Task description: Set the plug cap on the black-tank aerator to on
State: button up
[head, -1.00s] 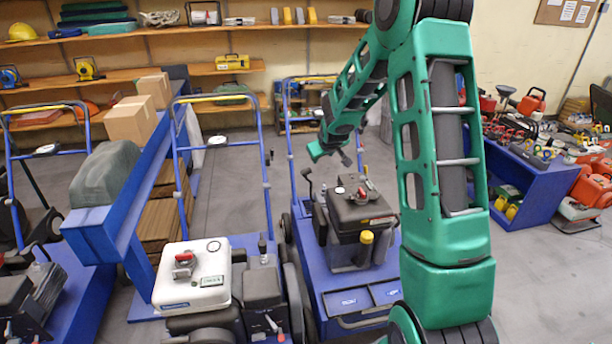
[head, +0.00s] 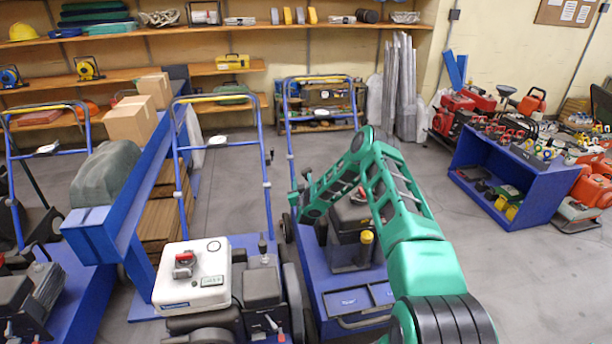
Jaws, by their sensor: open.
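The black-tank aerator (head: 345,255) stands on a blue frame in the middle of the head view. My arm crosses in front of its black tank and hides much of the top. Only a small reddish part of its plug cap (head: 362,193) shows behind my arm, so its setting cannot be told. A yellow cap (head: 366,237) shows on the tank's front side. My gripper (head: 298,191) is small in the view, at the tank's upper left, open and holding nothing that I can see. Whether it touches the machine cannot be told.
A white-tank aerator (head: 195,282) with a red and grey cap (head: 184,262) stands close on the left. Blue handlebars (head: 268,185) rise between the machines. A blue bench (head: 530,196) with tools stands at the right. The floor between is clear.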

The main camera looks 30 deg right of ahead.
aim_at(306, 178)
jog(key=f, duration=0.1)
jog(key=s+d+f+m+h, duration=0.1)
jog(key=shift+d+f+h, duration=0.15)
jog(key=shift+f+h, duration=0.15)
jog(key=x, duration=1)
jog(key=shift+w, duration=0.3)
grip_shut()
